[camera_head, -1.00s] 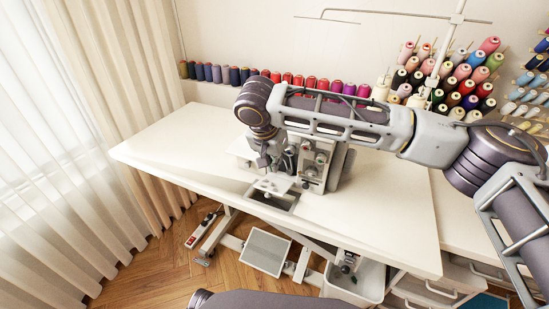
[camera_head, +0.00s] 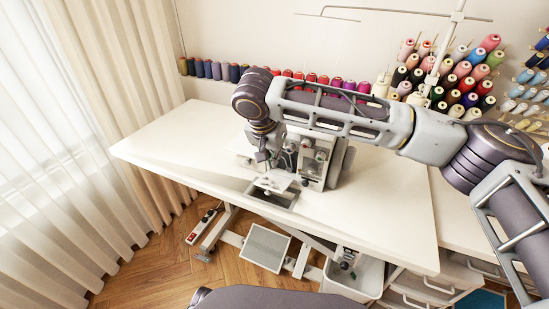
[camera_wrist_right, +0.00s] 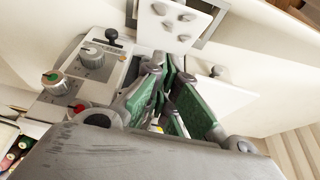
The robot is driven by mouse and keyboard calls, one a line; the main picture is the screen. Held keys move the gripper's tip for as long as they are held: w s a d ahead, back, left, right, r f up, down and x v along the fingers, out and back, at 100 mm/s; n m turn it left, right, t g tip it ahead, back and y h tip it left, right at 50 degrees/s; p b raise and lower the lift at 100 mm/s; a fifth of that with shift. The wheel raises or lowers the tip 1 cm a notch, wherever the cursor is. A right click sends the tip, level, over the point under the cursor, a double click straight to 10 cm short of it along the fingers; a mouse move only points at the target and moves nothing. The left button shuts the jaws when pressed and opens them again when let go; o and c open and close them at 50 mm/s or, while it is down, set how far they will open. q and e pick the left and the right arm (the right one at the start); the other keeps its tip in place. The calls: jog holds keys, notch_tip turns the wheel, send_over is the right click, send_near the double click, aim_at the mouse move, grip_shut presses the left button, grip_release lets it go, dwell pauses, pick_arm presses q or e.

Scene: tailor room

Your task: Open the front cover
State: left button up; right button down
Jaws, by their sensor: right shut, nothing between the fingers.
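The white and grey sewing machine (camera_head: 318,165) stands on the white table, partly hidden behind my right arm. A white panel (camera_head: 273,181) lies low at its front, over a dark-framed opening in the tabletop. I take it to be the front cover, but cannot tell how far open it is. A white panel with several grey studs (camera_wrist_right: 168,22) shows in the right wrist view, beyond the fingertips. My right gripper (camera_head: 263,160) is close above the front panel. In the wrist view its green-padded fingers (camera_wrist_right: 172,72) are shut and empty. Contact with the panel cannot be told. My left gripper is out of view.
The white table (camera_head: 180,150) is clear left of the machine. Thread spools (camera_head: 310,81) line the wall behind, with more on racks at right. A foot pedal (camera_head: 264,247) and a white bin (camera_head: 352,278) are below. Dials (camera_wrist_right: 55,83) on the machine sit close beside the fingers.

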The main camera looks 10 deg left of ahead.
jog(key=v, duration=1)
jog(key=shift+r, duration=0.15)
jog(key=shift+s, duration=0.1)
